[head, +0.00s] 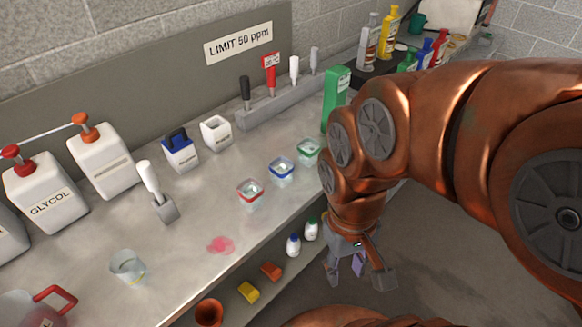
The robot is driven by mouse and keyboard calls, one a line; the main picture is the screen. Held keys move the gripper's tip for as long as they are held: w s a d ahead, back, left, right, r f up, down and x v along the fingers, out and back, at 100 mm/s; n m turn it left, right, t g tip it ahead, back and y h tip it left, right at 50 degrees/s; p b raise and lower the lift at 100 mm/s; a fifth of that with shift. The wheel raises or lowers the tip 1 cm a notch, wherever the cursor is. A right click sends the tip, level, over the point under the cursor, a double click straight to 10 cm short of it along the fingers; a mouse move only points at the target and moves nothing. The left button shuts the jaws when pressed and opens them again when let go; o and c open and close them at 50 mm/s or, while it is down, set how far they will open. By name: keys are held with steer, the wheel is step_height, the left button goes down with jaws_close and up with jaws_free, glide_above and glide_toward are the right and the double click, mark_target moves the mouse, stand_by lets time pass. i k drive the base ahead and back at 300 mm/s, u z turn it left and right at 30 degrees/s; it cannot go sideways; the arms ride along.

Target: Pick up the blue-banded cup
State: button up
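The blue-banded cup (281,170) is a small clear square cup with a blue band at its rim. It stands upright on the grey bench, between a red-banded cup (250,194) and a green-banded cup (308,149). My gripper (358,280) hangs beyond the bench's front edge, to the right of and lower in the picture than the cups. Its fingers are spread apart. A small purple piece shows between them, and I cannot tell whether it belongs to the gripper. The gripper is apart from the cups.
A green bottle (336,96) stands behind the green-banded cup, close to my arm. A grey tool rack (290,103) runs along the back. A pink spill (220,244) and a clear beaker (128,267) are front left. A lower shelf (235,296) holds small bottles.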

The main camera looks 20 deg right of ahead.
mark_target(281, 169)
steer(key=z, duration=0.5)
steer(key=k, duration=1.1)
steer(key=u, duration=1)
steer(key=i, duration=0.5)
steer(key=z, duration=0.05)
